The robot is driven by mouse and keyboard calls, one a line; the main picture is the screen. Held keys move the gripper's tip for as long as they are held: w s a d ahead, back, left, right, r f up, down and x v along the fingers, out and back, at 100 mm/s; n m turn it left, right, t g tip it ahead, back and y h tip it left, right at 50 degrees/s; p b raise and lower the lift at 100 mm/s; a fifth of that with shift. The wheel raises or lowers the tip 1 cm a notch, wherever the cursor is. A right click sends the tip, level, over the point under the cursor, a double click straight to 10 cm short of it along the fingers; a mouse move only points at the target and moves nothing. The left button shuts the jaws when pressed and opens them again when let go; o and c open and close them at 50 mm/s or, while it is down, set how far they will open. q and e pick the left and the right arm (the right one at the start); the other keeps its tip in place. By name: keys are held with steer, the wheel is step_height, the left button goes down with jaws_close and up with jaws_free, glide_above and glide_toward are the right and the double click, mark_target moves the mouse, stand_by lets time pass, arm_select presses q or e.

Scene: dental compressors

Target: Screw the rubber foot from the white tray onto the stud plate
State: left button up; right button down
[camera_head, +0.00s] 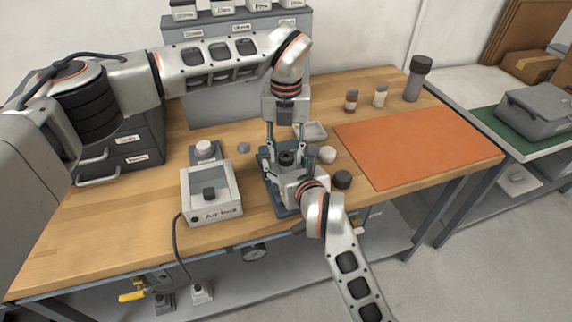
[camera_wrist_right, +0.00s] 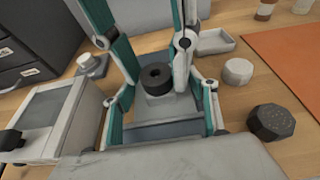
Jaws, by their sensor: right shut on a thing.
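The black rubber foot (camera_wrist_right: 156,77), a thick ring with a centre hole, sits on top of the grey stud plate (camera_wrist_right: 168,106); the foot also shows in the head view (camera_head: 287,157). The stud is hidden. My right gripper (camera_wrist_right: 160,105) reaches in from the front, its fingers on both sides of the plate, shut on it. My left gripper (camera_head: 286,144) points down from above, its fingers apart on either side of the foot; whether they touch it I cannot tell. The white tray (camera_head: 322,129) stands just behind and looks empty.
A grey box (camera_head: 212,197) with a black knob stands left of the work. A pale round piece (camera_head: 327,155) and a black knob-like piece (camera_head: 342,179) lie close on the right. Bottles (camera_head: 381,95) stand behind. The orange mat (camera_head: 415,148) is bare.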

arm_select(q)
steer(key=shift+f, duration=0.3)
steer(key=c, duration=0.9)
steer(key=shift+c, duration=0.2)
steer(key=o, duration=1.3)
steer(key=shift+r, duration=0.15)
